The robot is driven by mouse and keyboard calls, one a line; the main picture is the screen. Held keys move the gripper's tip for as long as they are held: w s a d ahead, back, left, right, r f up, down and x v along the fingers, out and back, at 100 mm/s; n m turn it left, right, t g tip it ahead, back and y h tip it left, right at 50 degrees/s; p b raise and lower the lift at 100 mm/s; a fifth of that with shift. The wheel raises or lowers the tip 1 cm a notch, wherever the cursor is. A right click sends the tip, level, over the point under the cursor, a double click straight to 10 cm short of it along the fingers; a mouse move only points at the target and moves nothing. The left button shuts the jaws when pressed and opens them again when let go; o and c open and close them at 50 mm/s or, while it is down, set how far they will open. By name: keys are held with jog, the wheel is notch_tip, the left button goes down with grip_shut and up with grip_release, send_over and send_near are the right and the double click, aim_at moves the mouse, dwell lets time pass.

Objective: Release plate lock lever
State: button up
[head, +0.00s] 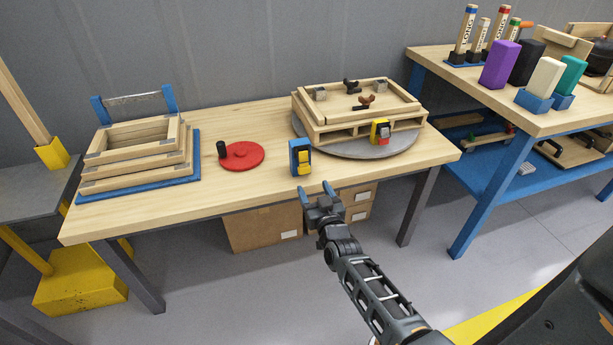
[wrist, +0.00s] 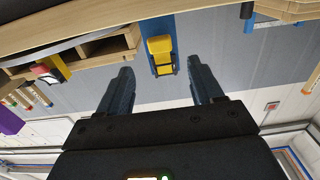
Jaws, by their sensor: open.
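A blue block with a yellow lever (head: 302,162) stands at the front edge of the wooden table, left of the round grey plate (head: 384,149). My gripper (head: 315,191) is open and empty in front of the table edge, just short of the lever. In the wrist view the yellow lever (wrist: 160,45) shows between and beyond my two open fingers (wrist: 160,70), with no visible contact. A small wooden pallet with a collar frame (head: 321,134) sits on the grey plate. A yellow and red piece (head: 380,130) is at its front side.
A red disc with a black knob (head: 242,155) lies left of the lever. Stacked wooden frames on a blue base (head: 140,155) stand at the far left. Cardboard boxes (head: 262,229) are under the table. A second table (head: 560,121) with coloured blocks is at the right.

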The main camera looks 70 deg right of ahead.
aim_at(305, 170)
jog(key=x, duration=0.7)
jog(key=shift+w+d+b, duration=0.2)
jog(key=shift+w+b, duration=0.05)
jog(key=shift+b, duration=0.15)
grip_shut()
dwell(0.3)
